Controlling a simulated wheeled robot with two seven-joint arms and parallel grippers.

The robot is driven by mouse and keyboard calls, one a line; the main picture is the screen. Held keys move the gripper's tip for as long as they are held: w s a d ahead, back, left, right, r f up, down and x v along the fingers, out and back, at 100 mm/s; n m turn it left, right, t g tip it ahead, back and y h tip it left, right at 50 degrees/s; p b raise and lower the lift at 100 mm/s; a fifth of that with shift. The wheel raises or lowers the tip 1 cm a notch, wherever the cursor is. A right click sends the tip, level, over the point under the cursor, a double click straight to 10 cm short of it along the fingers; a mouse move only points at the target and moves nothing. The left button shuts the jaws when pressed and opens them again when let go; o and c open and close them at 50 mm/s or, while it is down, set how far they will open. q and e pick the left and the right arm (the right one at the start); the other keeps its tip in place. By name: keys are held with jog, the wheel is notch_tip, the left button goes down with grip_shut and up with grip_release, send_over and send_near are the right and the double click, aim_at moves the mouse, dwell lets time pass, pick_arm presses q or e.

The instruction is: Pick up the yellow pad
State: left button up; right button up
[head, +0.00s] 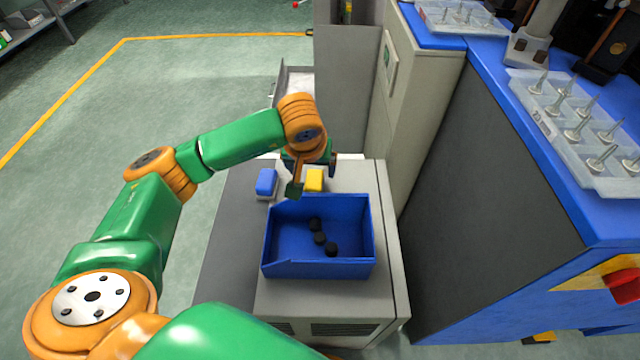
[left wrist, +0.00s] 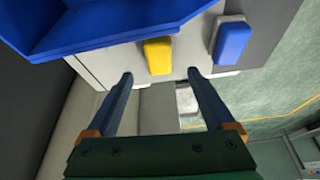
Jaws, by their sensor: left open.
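The yellow pad (head: 314,180) lies on the grey cabinet top, just behind the blue bin, in the head view. It also shows in the left wrist view (left wrist: 158,56), ahead of the gap between the fingers. My left gripper (head: 312,190) is above the cabinet by the pad, partly hidden by its own wrist. In the left wrist view its two fingers (left wrist: 158,75) are spread wide with nothing between them, and the pad is apart from both. My right gripper is not in view.
A blue pad (head: 266,183) lies left of the yellow pad. The blue bin (head: 368,240) holds several black round pieces. A tall cabinet and a blue bench (head: 480,60) with trays stand to the right.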

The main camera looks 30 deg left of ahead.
aim_at(314, 179)
pick_arm(q)
jog(key=b+x, duration=0.1)
jog(key=x, duration=0.5)
jog(key=shift+s+d+f, duration=0.1)
jog(key=shift+s+f, duration=0.05)
jog(key=shift+f, duration=0.3)
grip_shut()
notch_tip(314, 179, up, 10)
jog(key=shift+f+p, duration=0.25)
jog(key=shift+p, duration=0.75)
jog(key=shift+r, duration=0.35)
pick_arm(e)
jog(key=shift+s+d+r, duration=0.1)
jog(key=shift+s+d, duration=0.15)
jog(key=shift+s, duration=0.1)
